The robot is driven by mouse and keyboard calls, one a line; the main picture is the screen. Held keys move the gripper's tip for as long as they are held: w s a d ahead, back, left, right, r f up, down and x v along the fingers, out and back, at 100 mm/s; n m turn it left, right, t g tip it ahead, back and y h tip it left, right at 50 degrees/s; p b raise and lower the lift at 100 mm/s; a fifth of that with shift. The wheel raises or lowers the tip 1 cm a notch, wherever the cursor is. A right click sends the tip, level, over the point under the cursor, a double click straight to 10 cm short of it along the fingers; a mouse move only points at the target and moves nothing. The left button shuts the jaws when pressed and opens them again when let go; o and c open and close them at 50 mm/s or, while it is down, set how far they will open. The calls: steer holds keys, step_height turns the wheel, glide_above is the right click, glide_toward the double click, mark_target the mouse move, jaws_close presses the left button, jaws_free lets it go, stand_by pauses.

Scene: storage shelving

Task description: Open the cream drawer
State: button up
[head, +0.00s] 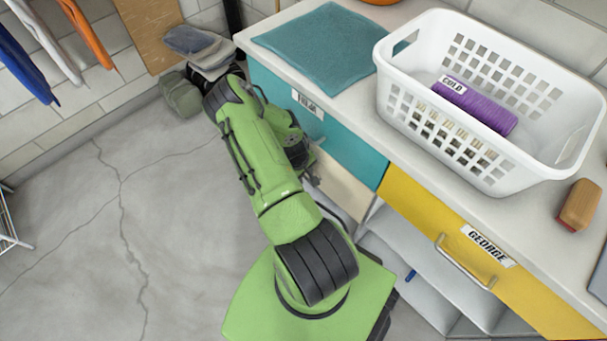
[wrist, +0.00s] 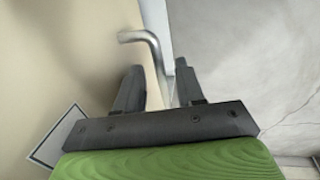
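The cream drawer (head: 341,186) is below the teal drawer (head: 352,148) in the counter, and my green arm hides much of it in the head view. Its cream front fills the left of the wrist view (wrist: 65,60). The metal bar handle (wrist: 152,45) bends out from that front. My gripper (wrist: 158,66) is open, with one dark finger on each side of the handle; gaps show between the bar and both fingers. The drawer looks shut.
A yellow drawer (head: 410,208) labelled GEORGE is to the right. On the counter are a white basket (head: 545,165) holding a purple roll (head: 476,106), a teal cloth (head: 325,45) and a brush (head: 579,205). Folded cloths (head: 198,48) lie beyond the arm.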

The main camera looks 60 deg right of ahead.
steer(key=shift+c, duration=0.5)
jaws_close()
steer(key=shift+a, duration=0.15)
